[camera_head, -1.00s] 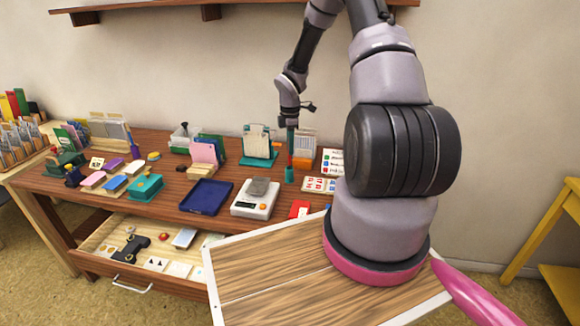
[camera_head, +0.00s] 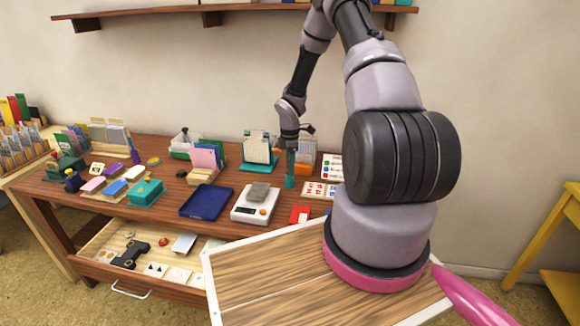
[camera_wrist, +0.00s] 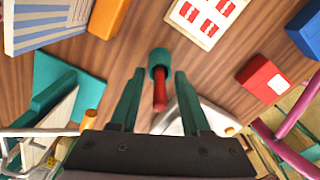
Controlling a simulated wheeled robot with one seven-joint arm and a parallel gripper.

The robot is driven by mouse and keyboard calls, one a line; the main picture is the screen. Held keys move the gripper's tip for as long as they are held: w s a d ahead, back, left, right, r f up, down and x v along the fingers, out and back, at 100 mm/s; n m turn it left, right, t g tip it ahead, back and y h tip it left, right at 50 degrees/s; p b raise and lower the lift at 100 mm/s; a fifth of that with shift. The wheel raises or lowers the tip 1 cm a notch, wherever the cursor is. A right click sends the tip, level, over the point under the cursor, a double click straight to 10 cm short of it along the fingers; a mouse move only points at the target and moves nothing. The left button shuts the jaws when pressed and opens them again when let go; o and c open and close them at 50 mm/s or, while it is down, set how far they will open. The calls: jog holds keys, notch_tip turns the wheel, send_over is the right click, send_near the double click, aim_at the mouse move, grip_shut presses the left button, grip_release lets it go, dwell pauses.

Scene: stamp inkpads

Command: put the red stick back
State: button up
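The red stick (camera_wrist: 160,95) stands with its lower end in a small teal round holder (camera_wrist: 158,57), seen in the wrist view. In the head view the holder (camera_head: 290,182) is on the wooden table, and the stick is mostly hidden by my fingers. My gripper (camera_wrist: 159,75) is open. Its two green fingers are on either side of the stick, with a visible gap on both sides. In the head view my gripper (camera_head: 290,165) points down, right above the holder.
A teal stand with cards (camera_head: 258,150) is close by on the left, and an orange-fronted block (camera_head: 306,150) behind. A printed card (camera_head: 316,189), red box (camera_head: 299,214), white scale (camera_head: 255,205) and blue tray (camera_head: 206,202) lie nearer. The drawer (camera_head: 103,282) is open.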

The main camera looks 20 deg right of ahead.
notch_tip(320, 180, up, 12)
jog(key=shift+r, duration=0.25)
jog(key=s+a+r+m+t, duration=0.1)
jog(key=s+r+m, duration=0.2)
jog(key=r, duration=0.5)
jog(key=s+a+r+m+t+h, duration=0.1)
jog(key=s+r+m, duration=0.2)
jog(key=r, duration=0.4)
jog(key=s+a+r+m+t, duration=0.1)
jog(key=s+a+r+m, duration=0.15)
jog(key=r, duration=0.55)
jog(key=s+a+r+m+t+y, duration=0.1)
jog(key=s+a+r+m+t, duration=0.1)
jog(key=s+r+m, duration=0.4)
jog(key=s+a+r+m+t+y, duration=0.2)
jog(key=s+r+m, duration=0.4)
jog(key=s, duration=0.9)
jog(key=shift+a+r, duration=0.45)
jog(key=shift+a, duration=0.3)
